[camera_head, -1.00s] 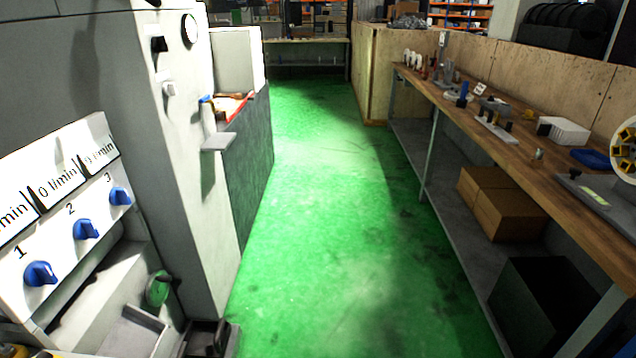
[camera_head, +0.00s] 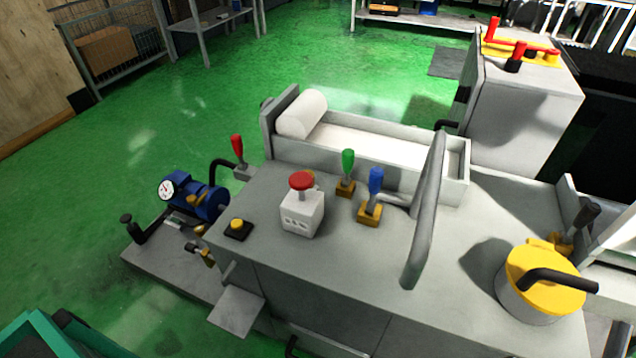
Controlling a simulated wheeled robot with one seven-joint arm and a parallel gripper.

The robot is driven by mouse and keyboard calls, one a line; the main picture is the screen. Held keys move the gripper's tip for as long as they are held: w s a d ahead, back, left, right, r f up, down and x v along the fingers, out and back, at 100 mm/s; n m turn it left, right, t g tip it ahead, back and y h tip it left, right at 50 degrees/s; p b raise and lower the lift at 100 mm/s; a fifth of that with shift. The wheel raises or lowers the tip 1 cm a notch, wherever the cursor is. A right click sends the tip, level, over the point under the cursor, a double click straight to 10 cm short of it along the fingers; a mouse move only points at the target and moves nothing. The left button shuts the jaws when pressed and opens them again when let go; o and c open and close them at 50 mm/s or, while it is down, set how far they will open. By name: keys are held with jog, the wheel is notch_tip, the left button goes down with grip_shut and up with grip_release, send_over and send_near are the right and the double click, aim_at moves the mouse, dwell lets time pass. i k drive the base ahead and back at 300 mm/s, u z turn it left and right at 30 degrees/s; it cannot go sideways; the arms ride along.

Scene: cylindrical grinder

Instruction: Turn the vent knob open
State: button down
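I cannot tell which part, if any, is the vent knob; no label for one is readable. A black knob (camera_head: 126,219) stands on a bent black pipe beside a blue pump (camera_head: 205,200) with a round gauge (camera_head: 171,188). Small brass fittings (camera_head: 203,254) sit below the pump. On the grey machine top (camera_head: 330,265) are a red mushroom button (camera_head: 301,181) on a white box, a green-handled lever (camera_head: 347,170), a blue-handled lever (camera_head: 374,192) and a yellow button (camera_head: 237,227). A red-handled lever (camera_head: 239,150) stands at its far left corner. My gripper is not in view.
A yellow-lidded drum (camera_head: 538,285) with a black handle stands at right. A grey curved bar (camera_head: 427,215) rises from the machine top. A trough holding a white cylinder (camera_head: 305,115) lies behind. Green floor (camera_head: 90,215) is open at left. A teal object (camera_head: 35,335) fills the lower left corner.

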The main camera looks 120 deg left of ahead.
aim_at(192, 199)
jog(key=u, duration=1.6)
jog(key=i, duration=0.1)
jog(key=u, duration=3)
